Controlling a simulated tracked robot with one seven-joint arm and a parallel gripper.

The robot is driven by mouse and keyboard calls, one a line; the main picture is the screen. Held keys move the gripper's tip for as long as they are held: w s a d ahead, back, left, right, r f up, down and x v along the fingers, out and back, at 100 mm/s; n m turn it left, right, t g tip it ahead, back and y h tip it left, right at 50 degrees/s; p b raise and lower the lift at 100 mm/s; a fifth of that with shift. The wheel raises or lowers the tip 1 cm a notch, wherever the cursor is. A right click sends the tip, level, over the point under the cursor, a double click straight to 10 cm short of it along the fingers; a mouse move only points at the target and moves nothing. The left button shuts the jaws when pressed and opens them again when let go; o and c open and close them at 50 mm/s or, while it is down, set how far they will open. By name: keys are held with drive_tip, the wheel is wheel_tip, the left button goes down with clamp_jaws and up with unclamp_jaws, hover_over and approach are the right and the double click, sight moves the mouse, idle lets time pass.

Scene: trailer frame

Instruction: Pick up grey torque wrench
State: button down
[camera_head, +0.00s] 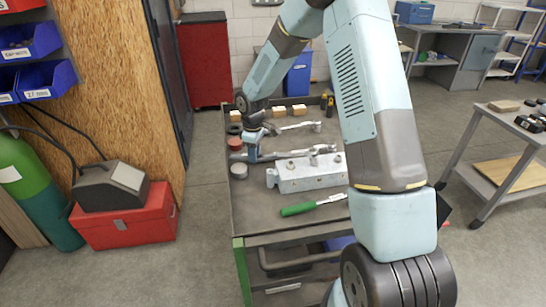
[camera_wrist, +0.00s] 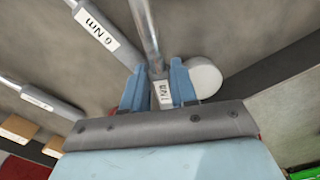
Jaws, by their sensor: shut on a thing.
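A grey torque wrench (camera_head: 292,154) lies lengthwise across the workbench cart in the head view, its ratchet head to the right. My gripper (camera_head: 252,156) is down at its left, handle end. In the wrist view my gripper (camera_wrist: 157,72) is shut on this wrench (camera_wrist: 146,35), with a blue finger on each side of its labelled handle. The label is too small to read surely. The shaft runs up out of the wrist view. Whether the wrench is clear of the cart top, I cannot tell.
Another wrench (camera_wrist: 95,28) labelled "6 Nm" lies close to the left. A pale round disc (camera_wrist: 205,78) is just right of my fingers. A metal block (camera_head: 312,174) and a green-handled tool (camera_head: 312,205) lie nearer the cart's front. Wooden blocks (camera_head: 278,114) stand at the back.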

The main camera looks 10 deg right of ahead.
drive_tip(key=shift+r, duration=0.6)
drive_tip(key=s+d+r, duration=0.3)
drive_tip(key=s+r, duration=0.8)
drive_tip(key=s, duration=0.2)
drive_tip(key=shift+s+d+r, duration=0.25)
drive_tip(key=shift+d+r, duration=0.05)
drive_tip(key=shift+r, duration=0.1)
drive_tip(key=c, duration=1.5)
unclamp_jaws()
clamp_jaws()
